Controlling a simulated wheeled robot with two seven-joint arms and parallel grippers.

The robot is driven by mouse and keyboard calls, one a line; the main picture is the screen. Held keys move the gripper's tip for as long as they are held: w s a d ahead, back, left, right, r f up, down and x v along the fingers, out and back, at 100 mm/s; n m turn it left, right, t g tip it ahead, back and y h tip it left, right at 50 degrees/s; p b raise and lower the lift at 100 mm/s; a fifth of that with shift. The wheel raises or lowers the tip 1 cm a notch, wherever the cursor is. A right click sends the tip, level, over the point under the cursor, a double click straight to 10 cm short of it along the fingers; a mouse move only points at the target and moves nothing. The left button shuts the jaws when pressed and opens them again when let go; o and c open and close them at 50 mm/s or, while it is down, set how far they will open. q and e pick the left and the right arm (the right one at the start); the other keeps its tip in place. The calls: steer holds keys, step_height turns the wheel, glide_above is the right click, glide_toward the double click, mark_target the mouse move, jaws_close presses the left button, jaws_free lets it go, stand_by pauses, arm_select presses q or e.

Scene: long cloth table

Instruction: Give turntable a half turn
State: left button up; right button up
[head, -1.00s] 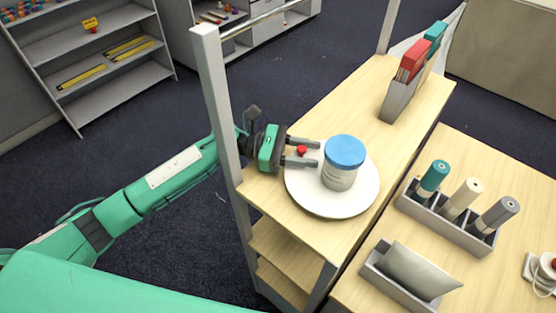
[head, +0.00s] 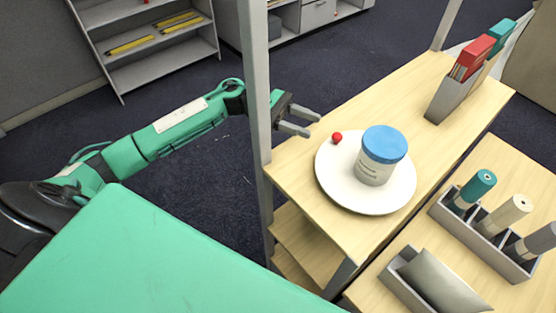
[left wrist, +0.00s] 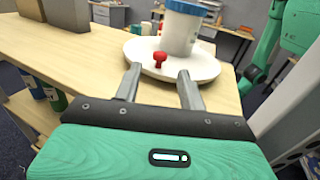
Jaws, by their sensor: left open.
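The white round turntable (head: 338,192) lies on the wooden shelf top in the head view. A jar (head: 376,168) with a blue lid stands upright on it, its label partly facing me. A small red knob (head: 337,137) sits near the turntable's far-left rim. My left gripper (head: 314,124) is open and empty, to the left of the knob and apart from it. In the left wrist view the red knob (left wrist: 160,59) shows beyond and between the open fingers (left wrist: 160,88), with the turntable (left wrist: 205,70) and jar (left wrist: 180,30) behind. My right gripper is not in view.
A grey post (head: 256,100) rises beside my left arm at the shelf's edge. A holder with red and teal items (head: 447,98) stands at the shelf's back. Lower right, a rack (head: 480,235) holds several rolls, near a holder with a grey pouch (head: 440,283).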

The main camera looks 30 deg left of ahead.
arm_select(q)
steer(key=w+a+f+n+t+y+p, duration=0.1)
steer(key=w+a+f+n+t, duration=0.25)
steer(key=f+n+t, duration=0.35)
steer(key=w+a+f+n+t+p, duration=0.1)
steer(key=w+a+f+n+t, duration=0.3)
steer(key=n, duration=0.5)
steer(key=a+f+n+t+y, duration=0.1)
steer(key=f+n+t+y, duration=0.1)
steer(key=f+n+y, duration=0.2)
steer(key=a+f+n+t+y+p, duration=0.1)
steer(key=f+n+y, duration=0.3)
steer(key=f+n, duration=0.5)
steer(key=shift+w+a+f+n+t, duration=0.25)
steer(key=shift+a+f+t, duration=0.4)
steer(key=shift+f, duration=1.15)
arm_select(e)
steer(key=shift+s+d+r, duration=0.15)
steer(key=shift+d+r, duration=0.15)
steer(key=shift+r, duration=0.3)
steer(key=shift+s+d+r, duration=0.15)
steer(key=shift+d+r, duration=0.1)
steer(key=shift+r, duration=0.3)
arm_select(q)
steer(key=shift+s+a, duration=0.1)
